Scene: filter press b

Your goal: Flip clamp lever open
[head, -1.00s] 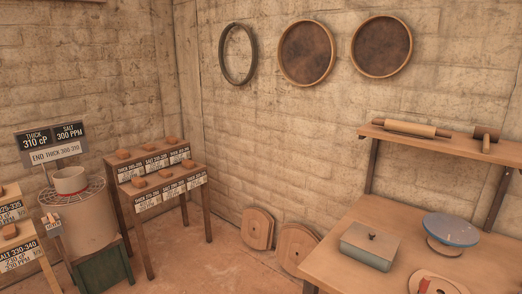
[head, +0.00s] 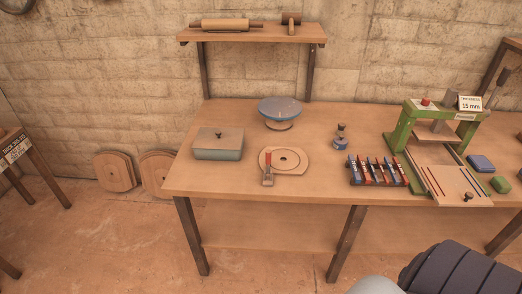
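In the head view a small clamp with a red lever (head: 268,157) is at the left edge of a round wooden board (head: 291,161) on the table. The lever looks upright above a grey metal base, but it is too small to tell whether the clamp is open or closed. The board has a ring and a dark centre hole. Neither of my grippers is in view.
The wooden table (head: 240,182) also bears a lidded grey-green box (head: 218,150), a blue bowl on a stand (head: 281,109), a small dark bottle-like tool (head: 340,138), a rack of coloured pieces (head: 377,172) and a green press (head: 402,125). Floor at the left front is clear.

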